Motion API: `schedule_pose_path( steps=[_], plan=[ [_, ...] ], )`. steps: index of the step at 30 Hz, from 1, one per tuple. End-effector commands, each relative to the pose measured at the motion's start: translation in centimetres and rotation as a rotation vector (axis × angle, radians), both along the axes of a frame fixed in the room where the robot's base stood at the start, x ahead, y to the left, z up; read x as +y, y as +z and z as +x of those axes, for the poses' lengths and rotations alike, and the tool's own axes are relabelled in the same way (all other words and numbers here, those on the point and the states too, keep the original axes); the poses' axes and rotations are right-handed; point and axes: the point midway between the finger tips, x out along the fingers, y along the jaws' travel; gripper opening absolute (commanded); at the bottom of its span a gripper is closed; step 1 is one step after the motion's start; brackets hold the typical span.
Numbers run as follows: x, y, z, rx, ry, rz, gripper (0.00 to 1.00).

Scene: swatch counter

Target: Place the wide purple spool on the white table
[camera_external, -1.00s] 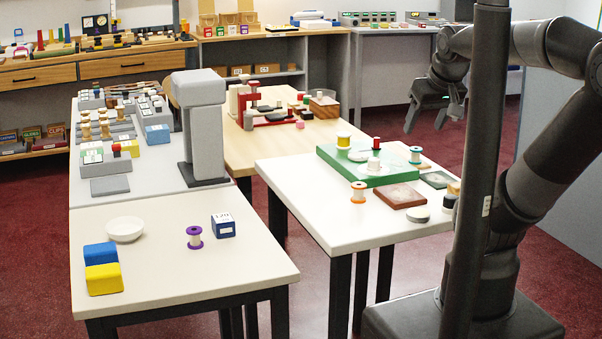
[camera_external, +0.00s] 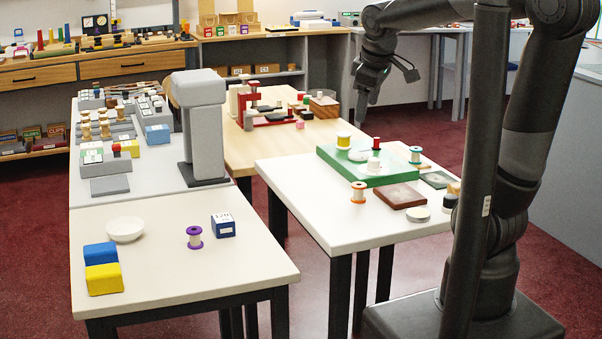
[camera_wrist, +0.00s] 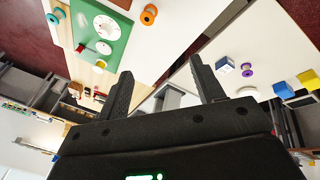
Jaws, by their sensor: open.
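The purple spool (camera_external: 194,237), with purple flanges and a pale middle, stands upright on the cream front-left table (camera_external: 170,275). It also shows in the wrist view (camera_wrist: 247,70), beyond and to the right of my fingers. The white table (camera_external: 300,207) is to the right of the cream table, across a gap, and carries a green board and several spools. My gripper (camera_external: 388,82) is open and empty, raised above the far side of the white table, well away from the purple spool. Its two fingers also show spread in the wrist view (camera_wrist: 160,76).
The white table holds the green board (camera_external: 335,159), an orange spool (camera_external: 358,192) and a brown tray (camera_external: 402,196). Its front-left part is clear.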

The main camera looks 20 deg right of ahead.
Motion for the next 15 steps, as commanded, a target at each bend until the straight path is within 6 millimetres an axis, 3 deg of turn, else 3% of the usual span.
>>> schedule_pose_path(
  steps=[6,15],
  plan=[
    [6.8,-1.5,5.0,0.062,0.347,-0.156,0.61],
    [18.1,-5.7,9.5,0.132,0.825,-0.364,0.61]
  ],
)
